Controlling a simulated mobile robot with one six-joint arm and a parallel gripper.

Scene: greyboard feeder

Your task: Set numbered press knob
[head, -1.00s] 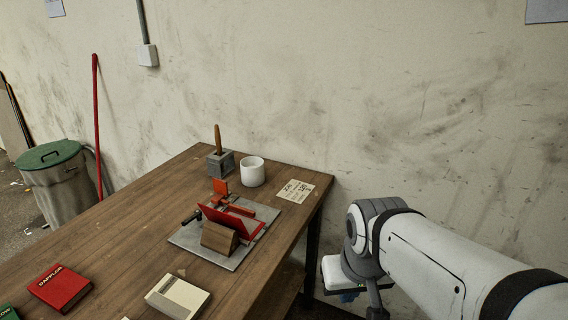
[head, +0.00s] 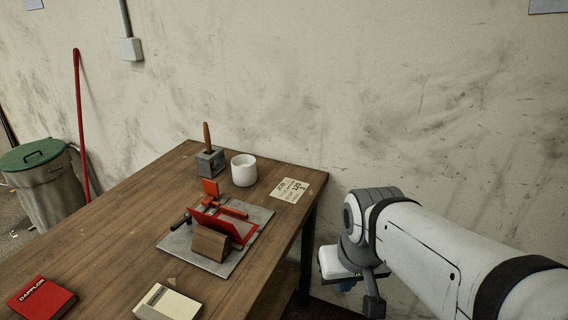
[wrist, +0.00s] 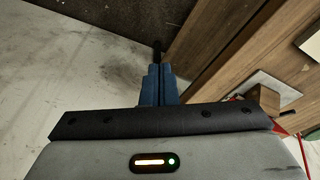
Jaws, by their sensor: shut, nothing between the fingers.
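A small press stands on a grey metal plate (head: 246,250) on the wooden table. It has a red slanted board (head: 222,225), a wooden wedge block (head: 210,243), an orange upright piece (head: 211,188) and a black handle (head: 181,222). I cannot make out a numbered knob. A paper card (head: 291,190) with handwriting, partly readable as "JOB" and "120", lies near the table's right edge. My gripper (wrist: 158,68) shows blue fingers in the wrist view, shut and empty, pointing past the table's side. In the head view my arm is right of the table, apart from the press.
A white cup (head: 243,172) and a grey block with a wooden-handled tool (head: 209,160) stand behind the press. A red book (head: 42,299) and a cream book (head: 168,303) lie at the front. The wooden table (head: 130,235) is clear left of the press.

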